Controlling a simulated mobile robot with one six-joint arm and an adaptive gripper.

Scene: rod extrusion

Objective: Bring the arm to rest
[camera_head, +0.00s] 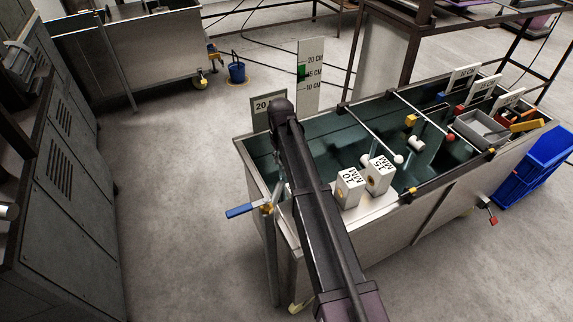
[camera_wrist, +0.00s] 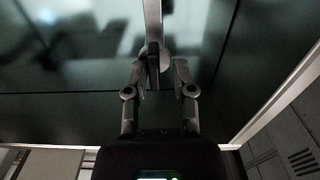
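My arm (camera_head: 318,200) reaches from the bottom of the head view up over the left end of the metal tank (camera_head: 425,225). In the wrist view my gripper (camera_wrist: 160,68) shows two dark fingers set apart. A pale metal bar with a rounded end (camera_wrist: 153,20) shows between and beyond the fingertips. I cannot tell its distance, and no clear grip on it shows.
Two white blocks marked 10 MM (camera_head: 350,188) and 15 MM (camera_head: 380,174) stand on the tank's near ledge. A blue-handled valve (camera_head: 240,211) juts from its left end. Grey cabinets (camera_head: 60,190) line the left. Floor between (camera_head: 175,200) is clear.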

